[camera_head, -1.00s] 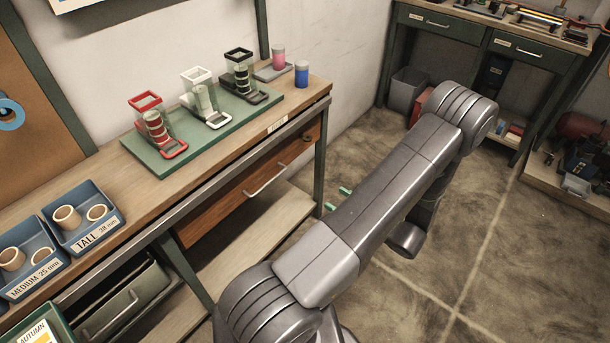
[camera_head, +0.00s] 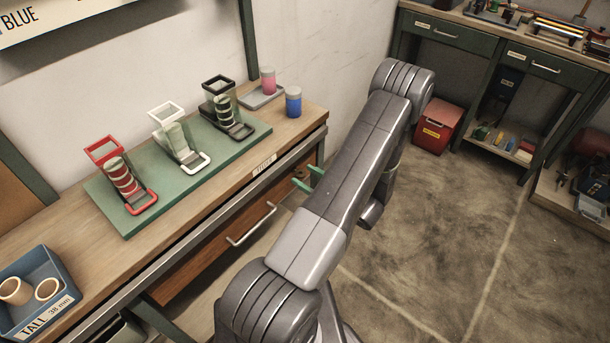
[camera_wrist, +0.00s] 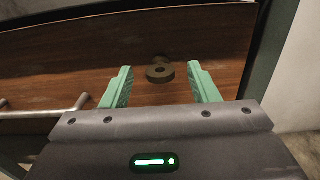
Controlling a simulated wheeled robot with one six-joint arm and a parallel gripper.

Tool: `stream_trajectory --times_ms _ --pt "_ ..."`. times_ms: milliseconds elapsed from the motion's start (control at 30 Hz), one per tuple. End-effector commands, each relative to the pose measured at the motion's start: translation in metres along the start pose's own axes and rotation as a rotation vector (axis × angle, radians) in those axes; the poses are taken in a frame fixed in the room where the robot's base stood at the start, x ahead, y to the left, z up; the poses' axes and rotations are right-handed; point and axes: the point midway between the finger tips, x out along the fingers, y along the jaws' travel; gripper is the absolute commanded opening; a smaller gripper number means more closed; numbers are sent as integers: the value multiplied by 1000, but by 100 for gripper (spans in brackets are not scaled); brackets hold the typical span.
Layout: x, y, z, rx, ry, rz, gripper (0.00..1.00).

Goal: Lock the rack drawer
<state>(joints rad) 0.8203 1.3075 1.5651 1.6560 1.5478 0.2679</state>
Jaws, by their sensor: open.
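The brown wooden rack drawer (camera_head: 205,254) sits under the bench, its front looking about flush with the frame. Its metal bar handle (camera_head: 251,224) also shows at the left in the wrist view (camera_wrist: 72,117).
The bench top (camera_head: 75,237) carries a green board (camera_head: 165,203) with red, white and black holders, a blue spool (camera_head: 293,101), a pink spool (camera_head: 267,80) and a blue TALL bin (camera_head: 62,308). A bench leg stands right of the drawer. Open floor (camera_head: 440,235) lies right of my arm.

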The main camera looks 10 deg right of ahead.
Motion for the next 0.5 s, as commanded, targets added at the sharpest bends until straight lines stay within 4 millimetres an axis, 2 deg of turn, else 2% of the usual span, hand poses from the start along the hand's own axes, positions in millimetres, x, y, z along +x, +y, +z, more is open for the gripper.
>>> stream_trajectory --times_ms 133,400,467,500 --pt "8 0 0 0 1 1 55" --pt "9 0 0 0 1 0 55" --pt "9 0 0 0 1 0 45" --pt "9 0 0 0 1 0 37"
